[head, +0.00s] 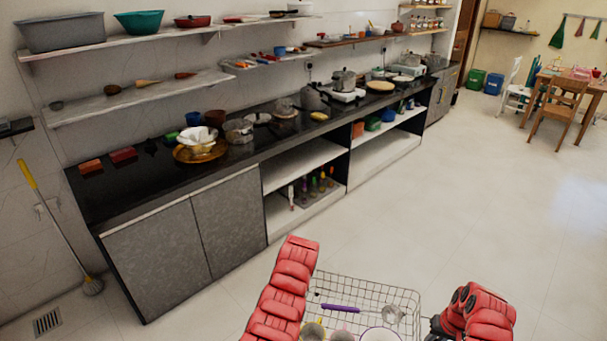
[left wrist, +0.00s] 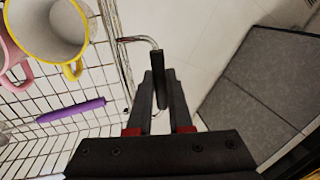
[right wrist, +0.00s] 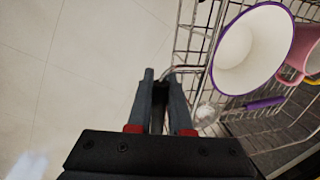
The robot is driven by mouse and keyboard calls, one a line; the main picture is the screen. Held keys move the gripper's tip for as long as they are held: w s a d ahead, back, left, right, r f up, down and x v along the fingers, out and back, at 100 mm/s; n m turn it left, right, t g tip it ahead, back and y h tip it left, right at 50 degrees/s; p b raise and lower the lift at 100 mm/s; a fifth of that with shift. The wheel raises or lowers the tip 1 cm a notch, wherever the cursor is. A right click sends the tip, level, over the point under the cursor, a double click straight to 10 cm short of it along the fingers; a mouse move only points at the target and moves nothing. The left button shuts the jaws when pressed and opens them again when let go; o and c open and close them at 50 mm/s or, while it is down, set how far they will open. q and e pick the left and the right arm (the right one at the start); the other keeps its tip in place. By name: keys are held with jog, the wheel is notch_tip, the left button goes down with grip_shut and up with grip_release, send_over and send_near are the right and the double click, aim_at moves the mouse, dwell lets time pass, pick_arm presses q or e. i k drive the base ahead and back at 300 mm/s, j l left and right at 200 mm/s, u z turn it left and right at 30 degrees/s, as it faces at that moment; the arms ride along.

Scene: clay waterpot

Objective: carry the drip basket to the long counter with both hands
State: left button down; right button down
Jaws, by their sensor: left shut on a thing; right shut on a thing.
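The drip basket (head: 400,292) is a wire basket in front of me at the bottom of the head view. It holds a yellow-rimmed cup (head: 313,331), a pink cup (head: 342,336), a purple-rimmed cup (head: 381,335) and a purple-handled utensil (head: 340,308). In the left wrist view my left gripper (left wrist: 160,78) is shut on the basket's black-gripped end handle. In the right wrist view my right gripper (right wrist: 160,82) is shut on the opposite handle, mostly hidden by the fingers. The long counter (head: 135,190) has a black top and stands along the wall, apart from the basket.
On the counter are red blocks (head: 123,155), a brown tray (head: 190,156) with white bowls, pots and a stove. Shelves (head: 130,104) hang above it. A mop (head: 50,220) leans at the left. Open floor (head: 450,200) lies right; a wooden chair (head: 560,105) stands far off.

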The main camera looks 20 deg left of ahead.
aim_at(138, 176)
jog(key=u, duration=1.3)
jog(key=i+l+u, duration=0.2)
jog(key=i+u, duration=0.15)
jog(key=i+l+u, duration=0.35)
jog(key=k+j, duration=0.05)
